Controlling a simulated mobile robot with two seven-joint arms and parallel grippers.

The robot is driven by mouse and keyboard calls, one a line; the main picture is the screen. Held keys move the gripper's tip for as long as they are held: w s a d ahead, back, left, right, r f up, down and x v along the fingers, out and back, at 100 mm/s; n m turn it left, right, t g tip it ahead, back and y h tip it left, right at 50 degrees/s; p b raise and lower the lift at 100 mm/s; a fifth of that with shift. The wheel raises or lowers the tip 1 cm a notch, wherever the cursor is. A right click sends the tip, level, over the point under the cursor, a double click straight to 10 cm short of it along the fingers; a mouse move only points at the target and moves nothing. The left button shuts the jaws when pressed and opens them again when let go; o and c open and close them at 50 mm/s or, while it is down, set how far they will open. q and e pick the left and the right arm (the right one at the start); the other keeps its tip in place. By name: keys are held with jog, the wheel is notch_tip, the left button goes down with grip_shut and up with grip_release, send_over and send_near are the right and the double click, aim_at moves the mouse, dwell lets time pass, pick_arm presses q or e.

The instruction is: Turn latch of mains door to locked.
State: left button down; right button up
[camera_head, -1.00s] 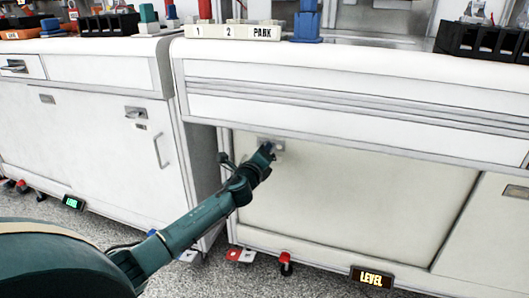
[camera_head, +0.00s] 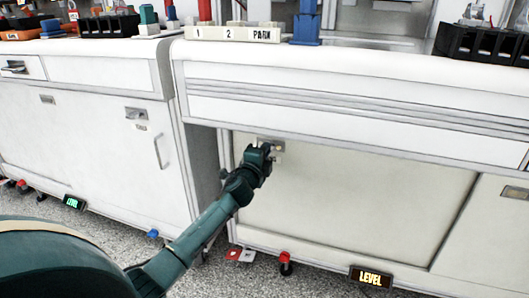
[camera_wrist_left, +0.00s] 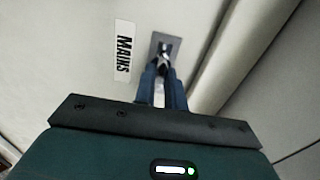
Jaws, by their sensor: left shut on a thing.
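The mains door (camera_head: 350,200) is the pale cabinet panel under the right bench, and it looks closed. Its latch has a small grey plate (camera_wrist_left: 166,40) beside the "MAINS" label (camera_wrist_left: 124,50) in the left wrist view. My left gripper (camera_wrist_left: 163,72) is shut on the latch handle, which is mostly hidden between the fingertips. In the head view, my left gripper (camera_head: 269,150) is at the door's upper left corner and covers most of the latch. The latch's exact angle cannot be read. My right gripper is not in view.
The left cabinet has a door with its own latch (camera_head: 135,113) and a bar handle (camera_head: 159,152). A lit "LEVEL" sign (camera_head: 371,277) and a red-and-black foot (camera_head: 286,263) are low by the right cabinet. The bench front (camera_head: 340,95) overhangs the door.

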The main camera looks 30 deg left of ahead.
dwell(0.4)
pick_arm(q)
jog(key=c, duration=1.5)
grip_release()
jog(key=shift+o, duration=0.2)
jog(key=shift+s, duration=0.1)
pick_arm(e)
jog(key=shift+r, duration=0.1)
pick_arm(q)
jog(key=p+v, duration=0.3)
jog(key=v, duration=1)
jog(key=shift+p, duration=0.3)
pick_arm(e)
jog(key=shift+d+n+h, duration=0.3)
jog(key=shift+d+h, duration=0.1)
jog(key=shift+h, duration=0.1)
pick_arm(q)
jog(key=shift+d, duration=0.1)
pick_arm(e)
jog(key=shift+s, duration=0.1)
